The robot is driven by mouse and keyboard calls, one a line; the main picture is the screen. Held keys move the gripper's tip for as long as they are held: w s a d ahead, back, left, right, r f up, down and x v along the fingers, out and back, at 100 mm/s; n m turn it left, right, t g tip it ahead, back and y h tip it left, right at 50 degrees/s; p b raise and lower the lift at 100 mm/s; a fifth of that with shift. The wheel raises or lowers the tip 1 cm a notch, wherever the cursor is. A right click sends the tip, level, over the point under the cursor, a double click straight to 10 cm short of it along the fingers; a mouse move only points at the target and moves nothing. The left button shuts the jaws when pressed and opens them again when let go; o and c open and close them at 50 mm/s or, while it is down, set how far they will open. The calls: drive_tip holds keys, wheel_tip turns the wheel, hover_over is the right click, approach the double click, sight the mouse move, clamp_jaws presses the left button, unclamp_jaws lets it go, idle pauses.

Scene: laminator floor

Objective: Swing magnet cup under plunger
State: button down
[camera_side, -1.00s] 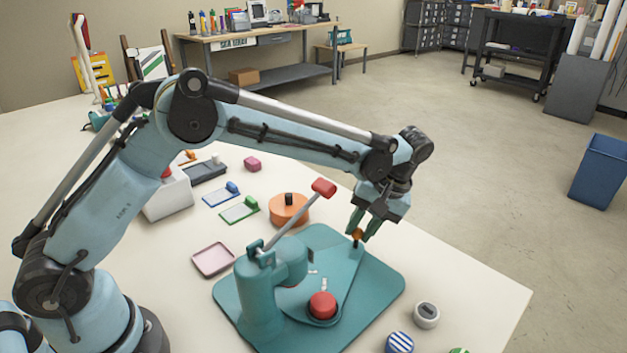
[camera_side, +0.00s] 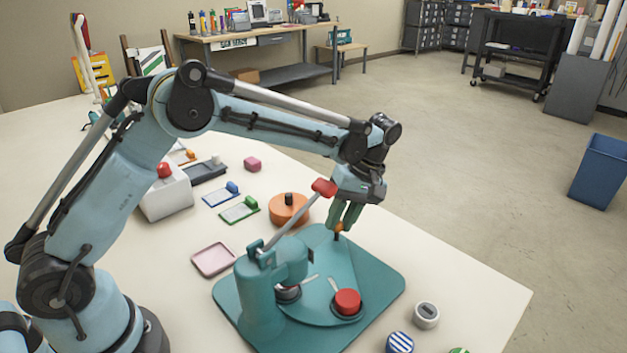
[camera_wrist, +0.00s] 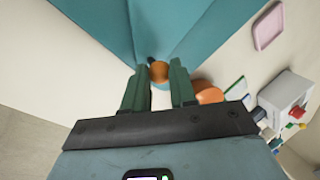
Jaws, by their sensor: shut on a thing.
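The teal press (camera_side: 258,305) stands on a teal base plate (camera_side: 385,285) and has a lever with a red grip (camera_side: 324,187). A flat swing plate on it carries a cup with a red top (camera_side: 347,301) at the front, clear of the press head. A second, dark-rimmed cup (camera_side: 288,293) sits close below the head, partly hidden by it. I cannot tell whether it is centred. My gripper (camera_side: 340,222) is shut on the orange knob (camera_side: 339,228) at the plate's far end. The knob (camera_wrist: 159,73) also shows between the fingers in the wrist view.
An orange round container (camera_side: 287,208) stands just left of my gripper, behind the lever. A pink tray (camera_side: 213,259) lies left of the press. A grey-white round piece (camera_side: 426,315) and a blue-striped one (camera_side: 399,343) lie at the front right.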

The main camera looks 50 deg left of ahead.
drive_tip(key=shift+s+a+n+h, duration=0.3)
drive_tip(key=shift+s+a+n, duration=0.1)
drive_tip(key=shift+a+n, duration=0.4)
drive_tip(key=shift+s, duration=0.1)
drive_tip(key=c, duration=0.9)
unclamp_jaws()
drive_tip(key=v, duration=1.2)
